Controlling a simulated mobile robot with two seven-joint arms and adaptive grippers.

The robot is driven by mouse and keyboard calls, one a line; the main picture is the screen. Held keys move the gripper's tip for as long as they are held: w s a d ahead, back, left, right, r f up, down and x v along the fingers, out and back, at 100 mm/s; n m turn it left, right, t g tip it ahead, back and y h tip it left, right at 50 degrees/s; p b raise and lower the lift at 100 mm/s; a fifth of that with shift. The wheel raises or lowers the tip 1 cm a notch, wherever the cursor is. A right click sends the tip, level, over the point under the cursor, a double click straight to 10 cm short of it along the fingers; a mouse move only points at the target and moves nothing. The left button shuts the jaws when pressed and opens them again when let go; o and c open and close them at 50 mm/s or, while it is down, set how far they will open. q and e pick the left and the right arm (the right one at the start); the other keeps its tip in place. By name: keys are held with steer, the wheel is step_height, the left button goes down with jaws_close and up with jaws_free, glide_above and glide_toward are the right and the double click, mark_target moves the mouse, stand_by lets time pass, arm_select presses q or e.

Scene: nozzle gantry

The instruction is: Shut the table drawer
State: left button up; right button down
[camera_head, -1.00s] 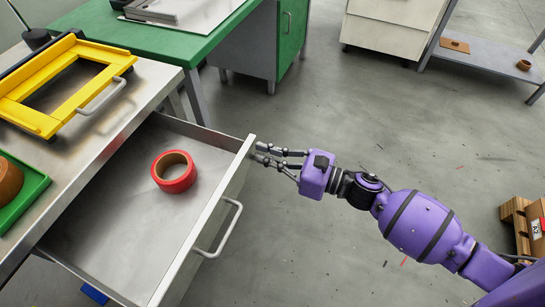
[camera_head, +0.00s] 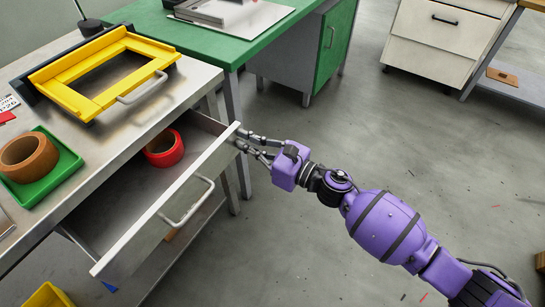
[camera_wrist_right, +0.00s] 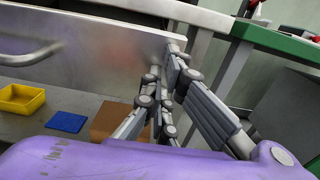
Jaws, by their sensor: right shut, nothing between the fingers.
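The table drawer (camera_head: 143,232) stands part way out of the metal table (camera_head: 200,82), its grey front panel and bar handle (camera_head: 190,203) facing right. In the right wrist view the fingers (camera_wrist_right: 172,55) point at the end of the drawer front (camera_wrist_right: 100,68). My left gripper is not in view.
On the tabletop are a yellow frame (camera_head: 78,88) with a handle and a brown tape roll (camera_head: 28,157) on a green tray (camera_head: 62,172). A green table (camera_head: 225,50) stands behind. The floor to the right (camera_head: 400,140) is clear around my right arm.

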mark_target(204, 131)
steer(key=b+x, duration=0.3)
steer(key=x, duration=1)
steer(key=shift+w+a+f, duration=0.1)
steer(key=shift+w+a, duration=0.05)
steer(key=shift+a, duration=0.05)
steer(key=shift+x, duration=0.9)
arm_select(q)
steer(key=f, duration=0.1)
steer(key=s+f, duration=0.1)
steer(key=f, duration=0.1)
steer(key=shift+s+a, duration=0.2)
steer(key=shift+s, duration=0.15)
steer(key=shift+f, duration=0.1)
